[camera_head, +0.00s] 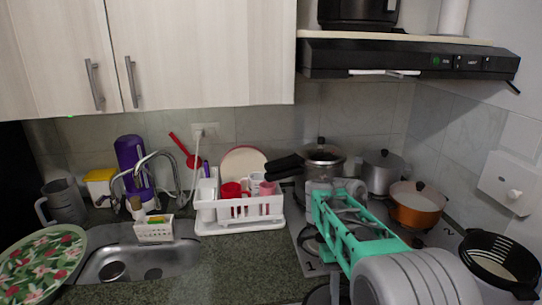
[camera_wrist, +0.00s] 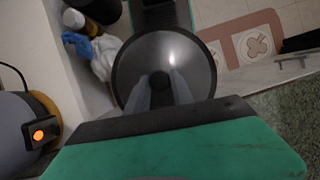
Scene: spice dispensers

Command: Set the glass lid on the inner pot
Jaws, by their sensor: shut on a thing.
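A round glass lid (camera_wrist: 185,62) with a dark rim and a black knob (camera_wrist: 160,81) fills the middle of the wrist view. My gripper (camera_wrist: 161,88) is shut on the knob, one finger on each side. In the head view my arm hides the gripper and the held lid. A black open pot (camera_head: 477,246) with light lines on its inner wall stands at the lower right; it may be the inner pot, but I cannot tell for sure. No contact between lid and pot shows.
An orange lidded pot (camera_head: 417,214), a grey lidded pot (camera_head: 382,178) and a pressure cooker (camera_head: 323,172) stand at the back of the stove. A white dish rack (camera_head: 240,222) is left of it. A grey appliance with an orange light (camera_wrist: 38,133) is at the wrist view's left.

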